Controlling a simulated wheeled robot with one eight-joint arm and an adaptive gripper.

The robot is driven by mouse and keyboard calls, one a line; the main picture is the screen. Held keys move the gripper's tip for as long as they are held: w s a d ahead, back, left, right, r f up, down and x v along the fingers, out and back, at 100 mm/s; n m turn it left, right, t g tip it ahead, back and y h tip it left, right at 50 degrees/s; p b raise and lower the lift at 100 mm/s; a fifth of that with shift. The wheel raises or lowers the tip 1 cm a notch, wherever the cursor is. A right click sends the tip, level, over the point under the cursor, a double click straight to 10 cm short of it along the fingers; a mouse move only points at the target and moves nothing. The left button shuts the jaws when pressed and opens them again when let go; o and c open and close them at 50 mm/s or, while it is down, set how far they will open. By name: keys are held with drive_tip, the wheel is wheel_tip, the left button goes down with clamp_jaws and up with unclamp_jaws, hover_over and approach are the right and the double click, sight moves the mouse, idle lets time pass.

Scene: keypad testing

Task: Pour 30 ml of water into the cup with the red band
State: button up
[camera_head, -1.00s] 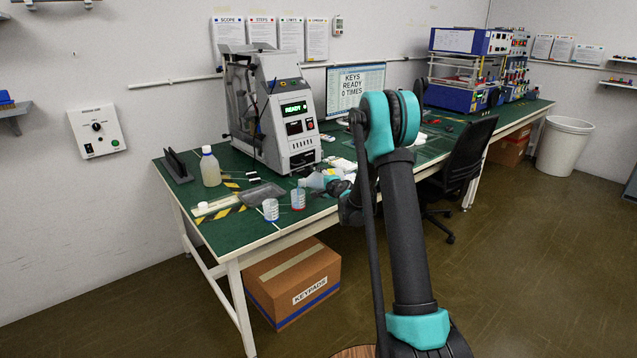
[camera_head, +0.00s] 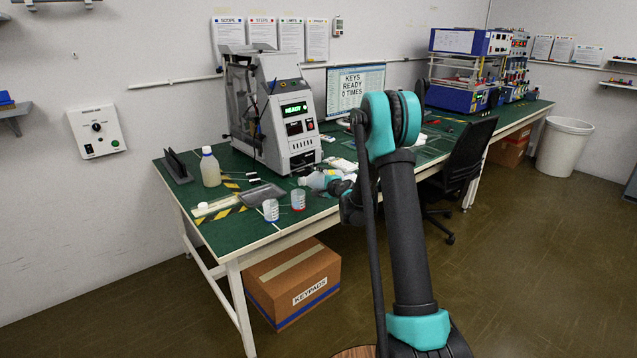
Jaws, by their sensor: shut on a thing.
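The cup with the red band (camera_head: 298,200) stands upright near the front edge of the green bench. A similar cup with a blue band (camera_head: 271,210) stands to its left. My gripper (camera_head: 335,184) is shut on a pale, translucent bottle (camera_head: 314,180). The bottle is tipped well over, with its narrow end to the left, above and close to the red-band cup in the picture. My arm hides part of the gripper. The water level in the cup and any stream are too small to make out.
A grey tray (camera_head: 262,194) lies behind the cups. The test machine (camera_head: 272,110) stands behind, its display reading READY. A monitor (camera_head: 355,88) and a black chair (camera_head: 468,165) are to the right.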

drive_tip(key=shift+w+d+f+m+y, duration=0.2)
drive_tip(key=shift+d+f+m+y, duration=0.15)
drive_tip(key=shift+d+m, duration=0.4)
drive_tip(key=shift+a+r+m+y, duration=0.25)
drive_tip(key=shift+r+m, duration=0.2)
drive_tip(key=shift+m, duration=0.1)
drive_tip(key=shift+s+a+f+m+y, duration=0.2)
drive_tip(key=shift+a+m+y, duration=0.1)
drive_tip(key=shift+m, duration=0.4)
drive_tip(key=shift+w+a+r+m, duration=0.1)
drive_tip(key=shift+r+m, duration=0.2)
drive_tip(key=shift+r, duration=0.05)
drive_tip(key=shift+a+r, duration=0.1)
drive_tip(key=shift+r, duration=0.4)
drive_tip(key=shift+r+m+y, duration=0.3)
drive_tip(key=shift+m, duration=0.2)
drive_tip(key=m, duration=0.3)
drive_tip(key=shift+d+f+y, duration=0.25)
drive_tip(key=shift+f+y, duration=0.1)
drive_tip(key=shift+y, duration=0.05)
drive_tip(key=shift+d+r+m+y, duration=0.2)
drive_tip(key=shift+m+y, duration=0.1)
drive_tip(key=shift+m, duration=0.4)
drive_tip(key=m, duration=0.1)
drive_tip(key=m+t, duration=0.1)
drive_tip(key=m, duration=0.1)
drive_tip(key=shift+w+d+f+m+y, duration=0.1)
drive_tip(key=shift+d+f+m+y, duration=0.1)
drive_tip(key=shift+f+m+y, duration=0.15)
